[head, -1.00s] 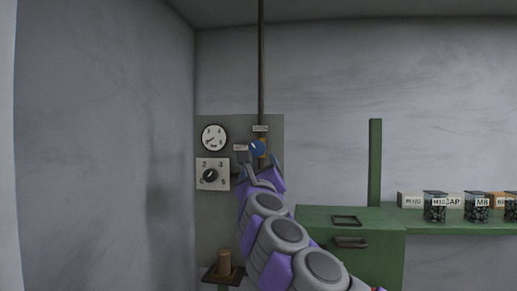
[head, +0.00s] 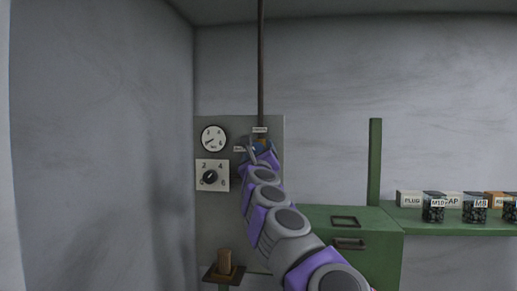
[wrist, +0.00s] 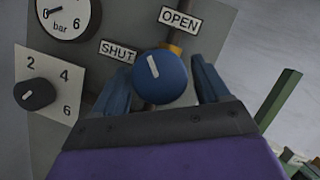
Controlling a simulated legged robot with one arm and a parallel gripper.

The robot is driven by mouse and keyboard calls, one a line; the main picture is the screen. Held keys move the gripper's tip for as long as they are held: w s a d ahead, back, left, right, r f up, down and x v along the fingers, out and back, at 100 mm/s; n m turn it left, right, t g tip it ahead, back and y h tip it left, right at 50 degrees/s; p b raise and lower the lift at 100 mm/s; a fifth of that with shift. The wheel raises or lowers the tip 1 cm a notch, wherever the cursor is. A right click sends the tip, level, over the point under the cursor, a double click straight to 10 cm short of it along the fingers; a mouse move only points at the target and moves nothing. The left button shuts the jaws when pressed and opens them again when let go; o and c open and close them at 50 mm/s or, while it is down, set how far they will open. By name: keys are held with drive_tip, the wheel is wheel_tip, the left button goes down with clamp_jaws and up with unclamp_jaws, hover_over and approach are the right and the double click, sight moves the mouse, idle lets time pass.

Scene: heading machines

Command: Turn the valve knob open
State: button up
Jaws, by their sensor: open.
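The valve knob (wrist: 160,78) is round and blue with a white pointer line. In the wrist view it sits between the two fingers of my gripper (wrist: 164,82), which are open with a gap on each side. The pointer line stands nearly upright, tilted slightly left at the top. A SHUT label (wrist: 118,51) is at its upper left and an OPEN label (wrist: 180,20) above it. In the head view my gripper (head: 262,150) covers most of the knob at the panel.
The grey panel (head: 240,220) carries a pressure gauge (head: 213,139) and a black dial (head: 210,177) left of the knob. A pipe (head: 261,70) rises above.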

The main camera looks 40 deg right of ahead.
drive_tip(key=shift+w+d+r, duration=0.35)
drive_tip(key=shift+w+d, duration=0.1)
drive_tip(key=shift+w, duration=0.05)
drive_tip(key=shift+c, duration=0.4)
drive_tip(key=c, duration=0.8)
drive_tip(key=shift+f, duration=0.1)
drive_tip(key=shift+c, duration=0.2)
